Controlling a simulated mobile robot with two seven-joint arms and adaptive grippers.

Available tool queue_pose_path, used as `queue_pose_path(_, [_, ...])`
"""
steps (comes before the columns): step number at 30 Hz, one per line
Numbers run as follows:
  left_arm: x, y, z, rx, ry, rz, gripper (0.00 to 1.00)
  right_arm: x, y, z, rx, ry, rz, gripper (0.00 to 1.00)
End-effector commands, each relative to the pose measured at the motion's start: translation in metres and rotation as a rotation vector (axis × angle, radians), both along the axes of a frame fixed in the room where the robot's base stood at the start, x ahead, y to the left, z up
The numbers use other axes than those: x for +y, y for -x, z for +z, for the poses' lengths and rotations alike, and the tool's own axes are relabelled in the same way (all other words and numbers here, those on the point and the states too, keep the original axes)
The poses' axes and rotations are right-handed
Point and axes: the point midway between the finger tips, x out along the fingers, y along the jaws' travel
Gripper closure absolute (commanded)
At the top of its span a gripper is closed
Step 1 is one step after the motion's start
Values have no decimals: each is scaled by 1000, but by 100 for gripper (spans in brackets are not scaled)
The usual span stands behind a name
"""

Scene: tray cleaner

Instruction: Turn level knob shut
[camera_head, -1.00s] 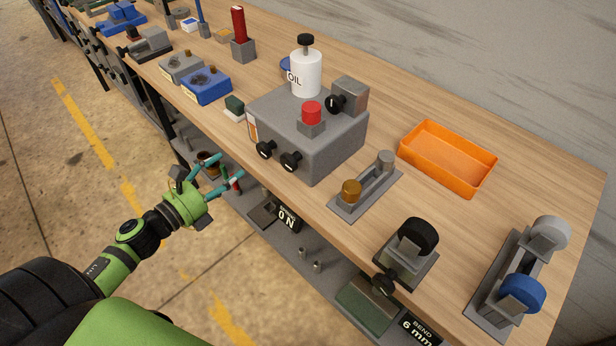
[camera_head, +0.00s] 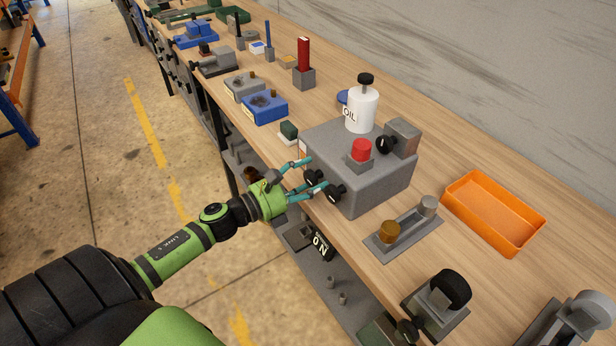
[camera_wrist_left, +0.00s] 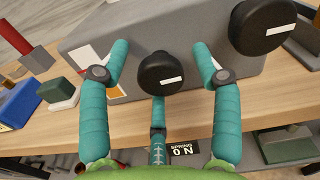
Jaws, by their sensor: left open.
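A grey box (camera_head: 368,185) stands at the bench's front edge with two black knobs low on its front. The left knob (camera_wrist_left: 163,74) has a white mark, slightly tilted from horizontal, and also shows in the head view (camera_head: 312,177). The right knob (camera_wrist_left: 263,27) has a similar mark and also shows in the head view (camera_head: 336,193). I cannot tell which is the level knob. My left gripper (camera_head: 315,172) is open, its teal fingers on either side of the left knob; it also shows in the left wrist view (camera_wrist_left: 160,60). I see no clear finger contact.
The box carries a red button (camera_head: 361,150), a white OIL bottle (camera_head: 361,108) and a side block with a black knob (camera_head: 385,144). An orange tray (camera_head: 493,212) lies to the right. A small green-topped block (camera_head: 289,131) sits left of the box.

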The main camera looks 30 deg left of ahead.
Motion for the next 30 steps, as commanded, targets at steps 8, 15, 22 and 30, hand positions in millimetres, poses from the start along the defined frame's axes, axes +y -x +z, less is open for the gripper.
queue_pose_path(8, [0, 0, 0, 0, 1, 0, 88, -1, 1, 0, 2, 1, -1, 62])
queue_pose_path(15, [0, 0, 0, 1, 4, -1, 93, 0, 1, 0, 2, 0, 0, 62])
queue_pose_path(22, [0, 0, 0, 20, 48, -2, 93, 0, 1, 1, 1, -1, 1, 62])
queue_pose_path(30, [0, 0, 1, 86, 211, -2, 93, 2, 1, 7, 1, -3, 2, 62])
